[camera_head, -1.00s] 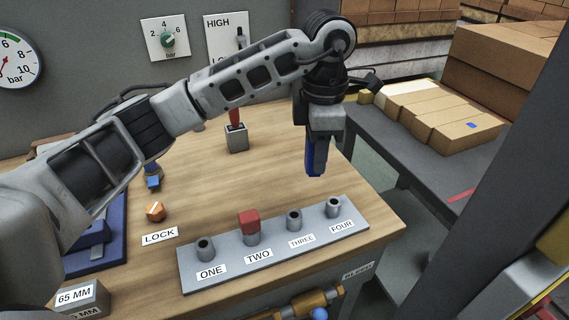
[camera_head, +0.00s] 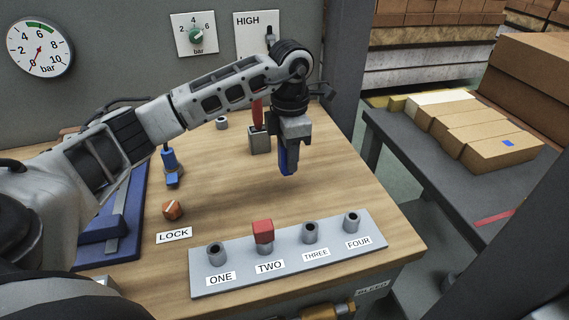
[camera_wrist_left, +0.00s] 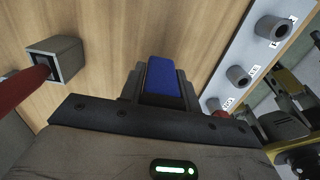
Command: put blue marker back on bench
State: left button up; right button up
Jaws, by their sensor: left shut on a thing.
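The blue marker (camera_head: 288,160) is held upright in my left gripper (camera_head: 287,148), over the wooden bench (camera_head: 330,190). The left gripper is shut on it; its lower end points down and seems just above the wood. The marker also shows in the left wrist view (camera_wrist_left: 163,78), between the fingers. A grey plate (camera_head: 334,254) with sockets ONE to FOUR lies along the bench's front edge. A red block (camera_head: 263,231) sits on socket TWO; ONE, THREE and FOUR look empty. My right gripper is not in view.
A grey holder (camera_head: 260,142) with a red-handled item stands just left of my left gripper. An orange knob (camera_head: 173,210) labelled LOCK and a blue fixture (camera_head: 108,228) are at left. The bench between gripper and socket plate is clear.

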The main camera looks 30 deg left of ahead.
aim_at(285, 167)
pick_arm(q)
jog(key=f, duration=0.1)
jog(key=a+f+p, duration=0.1)
jog(key=f, duration=0.1)
jog(key=shift+f, duration=0.7)
jog(key=shift+f, duration=0.15)
jog(key=o, duration=0.8)
notch_tip(285, 167, up, 12)
jog(key=shift+r+b, duration=0.15)
jog(key=shift+b, duration=0.55)
